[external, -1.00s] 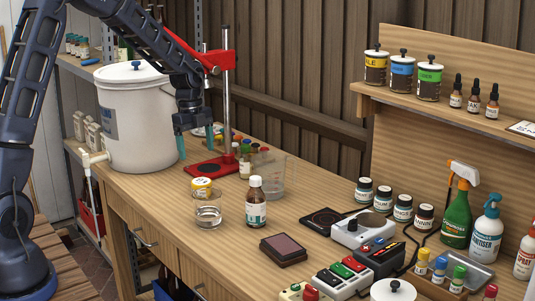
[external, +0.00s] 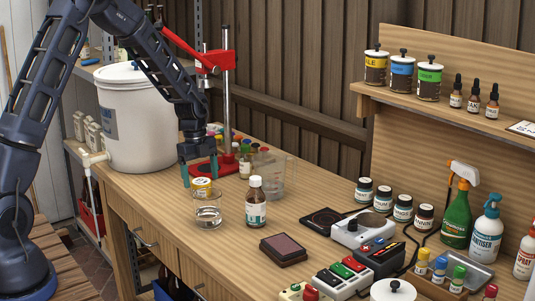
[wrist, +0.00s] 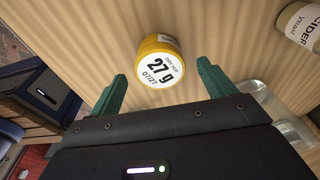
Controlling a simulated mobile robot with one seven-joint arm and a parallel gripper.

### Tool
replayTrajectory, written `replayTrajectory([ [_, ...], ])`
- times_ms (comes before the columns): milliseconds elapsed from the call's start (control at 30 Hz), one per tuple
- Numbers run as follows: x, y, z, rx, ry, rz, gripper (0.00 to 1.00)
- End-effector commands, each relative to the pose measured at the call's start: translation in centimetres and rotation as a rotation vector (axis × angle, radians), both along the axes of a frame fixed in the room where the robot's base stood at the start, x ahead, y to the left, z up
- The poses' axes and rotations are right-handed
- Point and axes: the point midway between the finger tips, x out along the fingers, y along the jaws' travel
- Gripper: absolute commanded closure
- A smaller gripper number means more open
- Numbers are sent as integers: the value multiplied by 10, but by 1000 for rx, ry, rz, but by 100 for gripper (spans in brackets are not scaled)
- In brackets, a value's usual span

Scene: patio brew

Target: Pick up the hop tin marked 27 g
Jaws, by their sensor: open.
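The hop tin (wrist: 159,62) is a small yellow round tin with a white lid label reading 27 g in the wrist view. In the external view the tin (external: 202,186) stands on the workbench behind a clear glass. My gripper (external: 200,181) is just above and around the tin's position in that view. In the wrist view my gripper (wrist: 163,85) has its two green fingers spread wide. The tin lies beyond the fingertips, roughly centred between them, and nothing is held.
A clear glass (external: 208,216) stands right in front of the tin, with a brown bottle (external: 256,204) to its right. A clear jug (external: 278,177), a red stand (external: 208,168) and a white bucket (external: 137,120) stand nearby. The bench front left is clear.

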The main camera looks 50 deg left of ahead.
Motion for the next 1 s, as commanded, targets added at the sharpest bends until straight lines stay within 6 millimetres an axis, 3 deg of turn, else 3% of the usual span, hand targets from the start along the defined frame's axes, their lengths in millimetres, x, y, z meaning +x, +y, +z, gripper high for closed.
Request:
replayTrajectory([
  [200, 0, -2, -30, 0, 1, 0, 18],
  [467, 0, -2, -35, 0, -1, 0, 18],
  [533, 0, -2, -35, 0, -1, 0, 26],
  [733, 0, -3, -35, 0, -1, 0, 65],
  [1000, 0, -3, -34, 0, -1, 0, 66],
])
